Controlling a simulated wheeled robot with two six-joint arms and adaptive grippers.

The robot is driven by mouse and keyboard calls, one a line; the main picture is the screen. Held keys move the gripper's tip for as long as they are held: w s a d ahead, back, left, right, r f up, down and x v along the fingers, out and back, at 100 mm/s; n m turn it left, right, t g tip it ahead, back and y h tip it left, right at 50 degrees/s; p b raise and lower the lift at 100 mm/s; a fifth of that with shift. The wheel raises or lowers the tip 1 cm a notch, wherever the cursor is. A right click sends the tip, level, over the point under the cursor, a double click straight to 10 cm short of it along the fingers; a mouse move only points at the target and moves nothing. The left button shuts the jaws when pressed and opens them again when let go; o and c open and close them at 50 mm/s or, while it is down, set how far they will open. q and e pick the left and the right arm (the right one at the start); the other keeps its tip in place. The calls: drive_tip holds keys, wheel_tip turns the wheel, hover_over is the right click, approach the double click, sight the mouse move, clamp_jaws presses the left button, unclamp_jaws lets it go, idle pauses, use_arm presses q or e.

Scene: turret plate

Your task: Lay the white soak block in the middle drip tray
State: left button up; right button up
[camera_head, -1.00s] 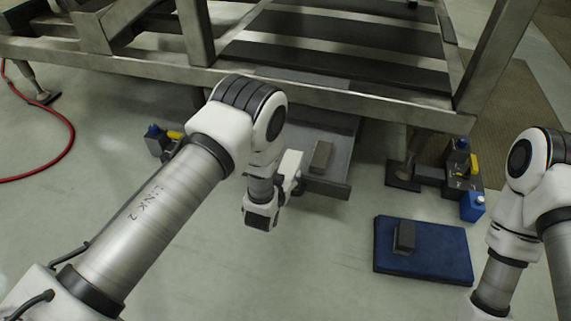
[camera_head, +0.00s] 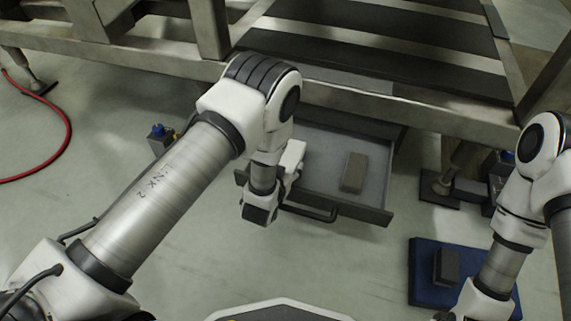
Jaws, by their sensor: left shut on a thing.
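A pale, boxy piece that looks like the white soak block (camera_head: 293,153) shows beside my left wrist, above the left part of an open drip tray (camera_head: 322,186). My left gripper (camera_head: 287,176) is shut on it; the fingers are mostly hidden by my wrist, so the exact grip is hard to see. The tray has a dark front with a bar handle (camera_head: 312,214) and holds a grey-brown block (camera_head: 354,172) on its right side. My right arm comes in at the right; its gripper is out of view.
A blue mat (camera_head: 424,285) with a dark block (camera_head: 446,266) lies on the floor at lower right, partly behind my right arm. A metal frame (camera_head: 400,110) overhangs the tray. A red hose (camera_head: 66,135) lies at left. Floor in front of the tray is clear.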

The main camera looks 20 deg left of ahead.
use_arm(q)
drive_tip(key=shift+w+f, duration=0.1)
drive_tip(key=shift+f, duration=0.45)
drive_tip(key=shift+r, duration=0.3)
drive_tip(key=shift+f, duration=0.55)
use_arm(e)
drive_tip(key=shift+w+f, duration=0.2)
drive_tip(key=shift+f, duration=0.25)
use_arm(q)
drive_tip(key=shift+f, duration=0.1)
